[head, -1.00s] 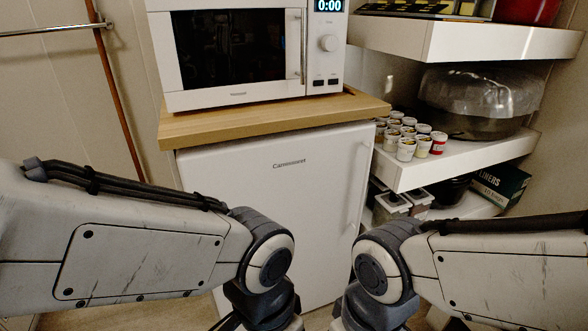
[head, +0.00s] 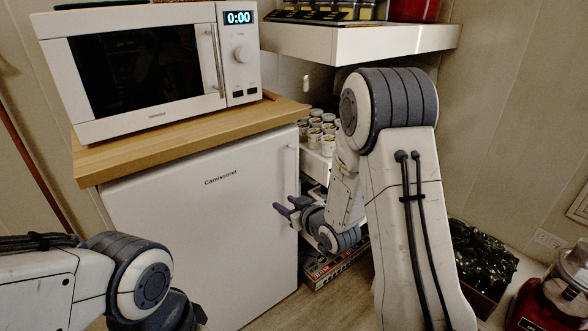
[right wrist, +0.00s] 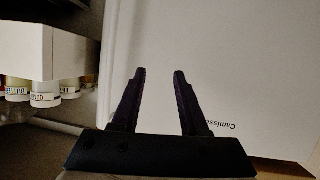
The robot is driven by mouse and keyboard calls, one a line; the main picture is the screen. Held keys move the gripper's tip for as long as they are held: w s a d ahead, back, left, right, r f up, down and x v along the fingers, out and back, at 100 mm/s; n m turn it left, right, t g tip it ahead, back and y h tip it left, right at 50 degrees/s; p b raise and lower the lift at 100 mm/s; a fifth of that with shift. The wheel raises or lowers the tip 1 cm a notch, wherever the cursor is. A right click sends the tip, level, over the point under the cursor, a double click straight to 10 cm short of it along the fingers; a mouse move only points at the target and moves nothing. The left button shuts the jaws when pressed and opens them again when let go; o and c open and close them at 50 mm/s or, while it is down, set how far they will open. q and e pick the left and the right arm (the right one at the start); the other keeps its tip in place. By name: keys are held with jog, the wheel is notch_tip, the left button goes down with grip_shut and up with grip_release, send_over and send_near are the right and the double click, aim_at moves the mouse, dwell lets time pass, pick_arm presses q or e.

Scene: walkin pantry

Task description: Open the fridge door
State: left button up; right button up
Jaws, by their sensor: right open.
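The white fridge (head: 195,225) stands under the wooden counter, its door shut. Its slim white handle (head: 286,165) runs upright along the door's right edge, above my right gripper. My right gripper (head: 277,205) is open and empty, its dark fingers in front of the door near that edge. In the right wrist view the open fingers (right wrist: 159,71) point over the white door front (right wrist: 235,60), with the brand name upside down at right. Nothing is visible between the fingers, and I cannot tell whether they touch the door. My left gripper is out of view; only its arm shows.
A microwave (head: 150,65) sits on the wooden counter (head: 190,135). Shelves with small jars (head: 315,130) stand right of the fridge, behind my right arm. A dark crate (head: 485,262) and a red appliance (head: 540,305) are at lower right. Some floor is clear before the fridge.

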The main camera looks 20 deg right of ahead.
aim_at(297, 175)
jog(key=d+r+m+t, duration=0.2)
jog(key=d+t, duration=0.2)
jog(key=d, duration=0.4)
jog(key=w, duration=0.3)
jog(key=w+a, duration=0.1)
jog(key=w, duration=0.6)
jog(key=shift+a, duration=0.4)
grip_shut()
dwell(0.5)
